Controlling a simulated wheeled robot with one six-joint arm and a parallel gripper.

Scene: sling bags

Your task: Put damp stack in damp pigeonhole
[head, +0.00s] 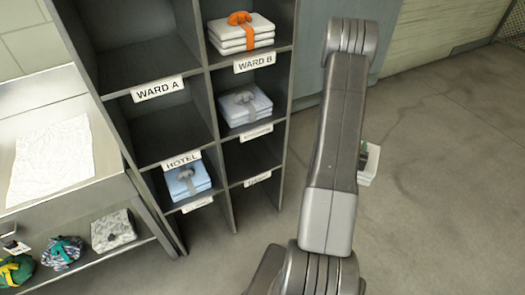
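A white folded stack (369,165) with a small green and brownish patch on top shows at the right edge of my arm, mostly hidden behind it. I cannot tell whether it is the damp stack, or whether it is held or resting. A small dark part beside it may belong to my gripper; the fingers are hidden by my arm. The rack of pigeonholes (111,100) stands left of my arm. No label reads clearly as damp. The lower right pigeonhole (250,158) is empty and its label (257,179) is too small to read.
The WARD B hole holds an orange-strapped white stack (242,38). Blue stacks lie in the middle right (245,105) and lower left (187,182) holes. WARD A and HOTEL holes look empty. A bench (45,97) with a white cloth (52,155) and bundles below stands left. Floor at right is clear.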

